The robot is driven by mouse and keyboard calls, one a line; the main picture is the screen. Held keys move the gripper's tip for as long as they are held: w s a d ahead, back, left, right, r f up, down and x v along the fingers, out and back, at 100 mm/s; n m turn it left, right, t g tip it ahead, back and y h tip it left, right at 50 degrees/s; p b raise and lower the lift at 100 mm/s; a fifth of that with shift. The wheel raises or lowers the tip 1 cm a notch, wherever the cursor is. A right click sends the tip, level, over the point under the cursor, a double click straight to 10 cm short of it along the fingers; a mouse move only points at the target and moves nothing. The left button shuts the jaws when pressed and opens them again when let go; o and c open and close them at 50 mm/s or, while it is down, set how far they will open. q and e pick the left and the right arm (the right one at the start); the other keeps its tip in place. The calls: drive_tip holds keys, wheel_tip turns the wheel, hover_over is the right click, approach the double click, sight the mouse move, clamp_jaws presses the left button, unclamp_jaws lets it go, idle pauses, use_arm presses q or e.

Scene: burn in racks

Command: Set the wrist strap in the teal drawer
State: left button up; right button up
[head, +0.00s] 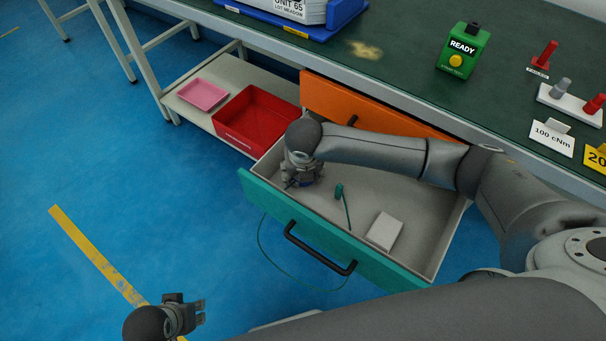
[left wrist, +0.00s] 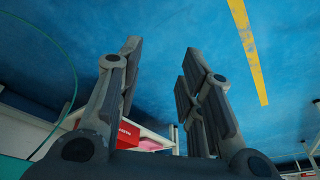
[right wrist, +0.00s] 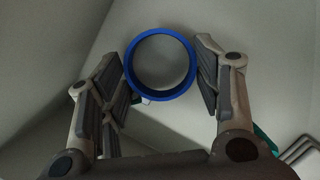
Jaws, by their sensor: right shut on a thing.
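The teal drawer (head: 390,262) is pulled out below the bench, its grey inside open. My right gripper (head: 303,178) is inside it near the left end, pointing down. It is shut on the wrist strap's blue band (right wrist: 133,68), which stands between its fingers in the right wrist view. In the head view the band (head: 308,182) is mostly hidden under the gripper. A green clip with cord (head: 340,190) lies in the drawer's middle, and a thin green cord loops outside the drawer front. My left gripper (left wrist: 155,85) is open and empty over the blue floor.
A white box (head: 384,231) lies in the drawer's right part. An orange drawer (head: 350,104) is behind, with a red bin (head: 257,118) and a pink tray (head: 203,94) on the lower shelf. The green bench top carries a READY box (head: 462,52).

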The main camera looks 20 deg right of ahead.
use_arm(q)
drive_tip(key=shift+r, duration=0.55)
use_arm(e)
drive_tip(key=shift+f, duration=0.4)
drive_tip(key=shift+f, duration=0.1)
drive_tip(key=o, duration=1)
use_arm(q)
drive_tip(key=shift+f, duration=0.1)
use_arm(e)
drive_tip(key=shift+r, duration=0.4)
use_arm(q)
wheel_tip(320, 180, down, 11)
drive_tip(key=s+p, duration=0.2)
drive_tip(key=p, duration=0.1)
drive_tip(key=shift+g, duration=0.3)
use_arm(e)
drive_tip(key=shift+v, duration=5.75)
use_arm(q)
drive_tip(key=shift+s+a+f, duration=0.1)
use_arm(e)
drive_tip(key=shift+s, duration=0.15)
